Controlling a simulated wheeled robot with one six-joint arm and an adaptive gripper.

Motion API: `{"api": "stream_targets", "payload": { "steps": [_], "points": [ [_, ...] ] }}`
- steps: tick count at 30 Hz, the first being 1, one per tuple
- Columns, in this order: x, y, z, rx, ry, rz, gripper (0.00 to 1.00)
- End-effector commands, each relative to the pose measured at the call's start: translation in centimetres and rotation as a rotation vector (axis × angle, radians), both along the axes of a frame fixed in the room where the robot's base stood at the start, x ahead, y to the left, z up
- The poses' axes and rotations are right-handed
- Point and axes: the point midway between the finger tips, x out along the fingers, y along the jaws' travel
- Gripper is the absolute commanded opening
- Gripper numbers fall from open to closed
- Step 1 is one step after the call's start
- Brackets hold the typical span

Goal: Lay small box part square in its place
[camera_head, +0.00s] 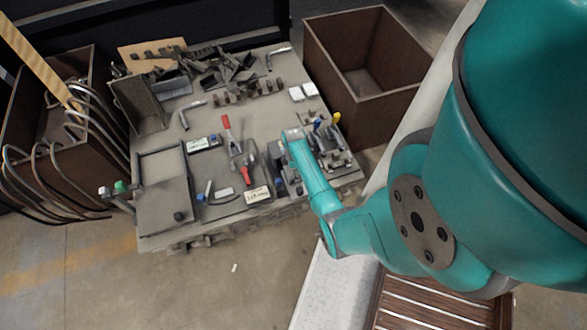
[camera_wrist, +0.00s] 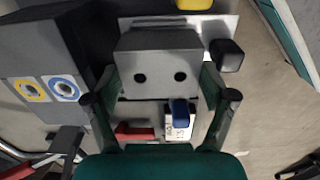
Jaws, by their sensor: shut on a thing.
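The small box part (camera_wrist: 160,68) is a grey block with two dark round holes in its near face. In the wrist view it sits between the two fingers of my gripper (camera_wrist: 160,82), which is shut on it. The part looks roughly square to the gripper. A pale flat plate (camera_wrist: 226,30) shows behind and beneath it; I cannot tell whether they touch. In the head view my arm reaches down over the right part of the worktable (camera_head: 230,107), and the held part cannot be made out clearly.
In the wrist view a grey box with yellow and blue ring marks (camera_wrist: 45,88) stands at left, a black block (camera_wrist: 227,54) at right, and a blue piece (camera_wrist: 180,113) nearer. In the head view, tools crowd the table, and brown bins (camera_head: 372,100) stand beside it.

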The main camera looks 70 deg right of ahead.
Motion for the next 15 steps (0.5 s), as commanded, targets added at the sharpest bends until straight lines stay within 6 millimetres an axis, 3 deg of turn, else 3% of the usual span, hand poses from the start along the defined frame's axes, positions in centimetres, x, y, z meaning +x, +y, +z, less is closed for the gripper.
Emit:
{"api": "stream_targets", "payload": {
  "steps": [15],
  "points": [
    [0.0,0.0,-0.87,0.0,0.0,0.0,0.41]
  ]
}}
